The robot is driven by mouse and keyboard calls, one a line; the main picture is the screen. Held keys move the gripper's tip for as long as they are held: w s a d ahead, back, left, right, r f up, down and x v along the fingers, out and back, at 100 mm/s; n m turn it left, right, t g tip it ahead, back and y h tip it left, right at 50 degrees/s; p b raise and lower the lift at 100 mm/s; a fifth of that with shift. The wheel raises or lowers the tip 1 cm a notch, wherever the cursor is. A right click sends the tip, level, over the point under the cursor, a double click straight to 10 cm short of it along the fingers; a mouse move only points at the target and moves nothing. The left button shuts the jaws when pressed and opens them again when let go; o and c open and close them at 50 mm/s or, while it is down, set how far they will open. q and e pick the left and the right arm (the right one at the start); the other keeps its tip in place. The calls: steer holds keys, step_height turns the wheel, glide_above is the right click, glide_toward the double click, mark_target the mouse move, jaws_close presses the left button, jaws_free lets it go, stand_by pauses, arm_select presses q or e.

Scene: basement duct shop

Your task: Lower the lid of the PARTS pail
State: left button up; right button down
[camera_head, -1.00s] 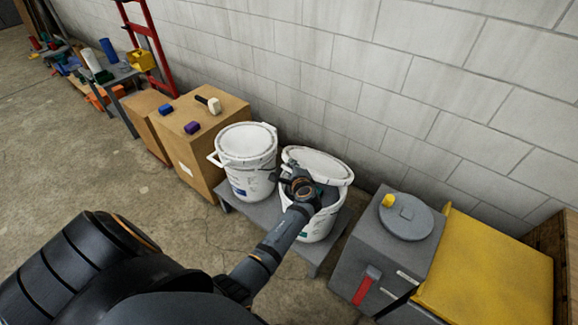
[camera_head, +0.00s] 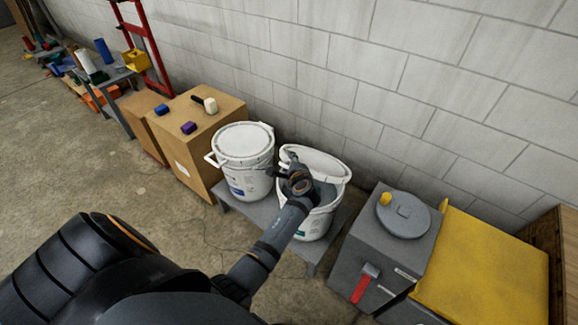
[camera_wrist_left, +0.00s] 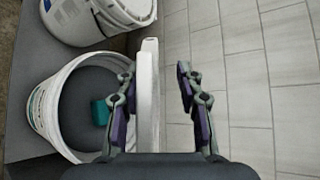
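The open white pail (camera_head: 318,222) stands on a low grey platform, its lid (camera_head: 318,163) raised at the wall side. Lettering on the pail is too small to read. In the left wrist view the pail (camera_wrist_left: 45,115) holds a teal item (camera_wrist_left: 101,112), and the lid (camera_wrist_left: 148,95) shows nearly edge-on. My left gripper (camera_head: 281,166) is at the raised lid. In the left wrist view my left gripper (camera_wrist_left: 156,82) is open, with one finger on each side of the lid; a gap shows on the wall side. My right gripper is not in view.
A second white pail (camera_head: 246,165) with its lid on stands close at left, on the same grey platform (camera_head: 240,208). A grey bin (camera_head: 375,245) and a yellow-topped box (camera_head: 480,265) stand at right. The block wall (camera_head: 400,95) is close behind.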

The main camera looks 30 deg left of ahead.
arm_select(q)
step_height(320, 180, up, 8)
stand_by(0.4)
